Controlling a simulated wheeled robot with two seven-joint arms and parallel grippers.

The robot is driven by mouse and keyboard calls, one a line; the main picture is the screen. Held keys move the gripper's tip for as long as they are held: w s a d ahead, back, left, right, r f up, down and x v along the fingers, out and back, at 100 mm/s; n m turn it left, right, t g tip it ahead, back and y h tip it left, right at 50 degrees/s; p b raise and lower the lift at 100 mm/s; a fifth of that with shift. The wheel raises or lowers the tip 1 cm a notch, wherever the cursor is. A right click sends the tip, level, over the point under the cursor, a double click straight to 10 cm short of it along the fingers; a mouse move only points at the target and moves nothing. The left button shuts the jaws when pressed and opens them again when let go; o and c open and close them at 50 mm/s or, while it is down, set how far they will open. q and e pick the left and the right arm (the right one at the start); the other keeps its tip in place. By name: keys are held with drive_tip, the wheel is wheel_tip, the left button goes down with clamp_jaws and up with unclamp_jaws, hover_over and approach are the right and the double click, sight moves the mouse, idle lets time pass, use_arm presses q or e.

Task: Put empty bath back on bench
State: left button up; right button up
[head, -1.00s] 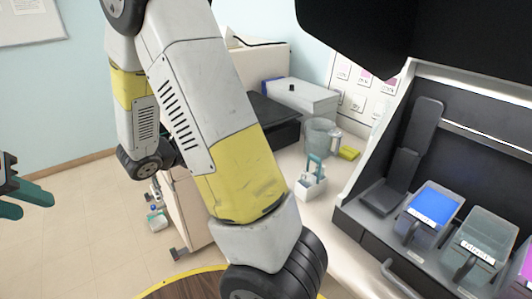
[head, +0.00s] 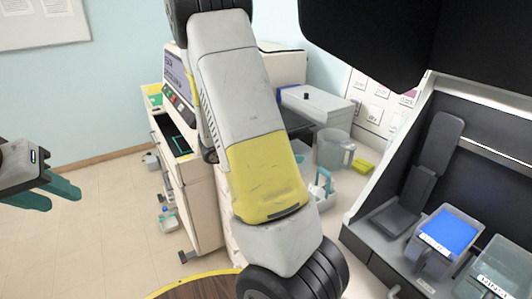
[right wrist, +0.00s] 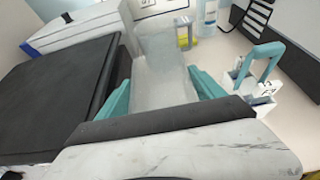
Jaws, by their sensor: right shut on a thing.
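In the right wrist view, the teal fingers of my right gripper (right wrist: 160,92) are shut on a clear, colourless bath (right wrist: 160,76). It looks empty; its lower part is hidden by the gripper.
A clear jug (head: 334,150), yellow sponge (head: 363,166) and white slide rack with teal handle (right wrist: 262,78) stand on the bench. A black box (right wrist: 58,85) lies left of the held bath. At right, a blue-filled bath (head: 446,232) and a pale bath (head: 497,265) sit in a dark station.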

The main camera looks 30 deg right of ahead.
drive_tip(key=shift+d, duration=0.45)
drive_tip(key=shift+d+f, duration=0.1)
drive_tip(key=shift+f, duration=1.7)
drive_tip(key=shift+f, duration=0.1)
drive_tip(key=o, duration=2.1)
drive_tip(key=shift+c, duration=0.2)
drive_tip(key=shift+a, duration=0.2)
drive_tip(key=w+v, duration=0.1)
drive_tip(key=v, duration=1)
drive_tip(key=shift+s+a+r, duration=0.25)
drive_tip(key=shift+s+a, duration=0.05)
drive_tip(key=shift+s, duration=0.2)
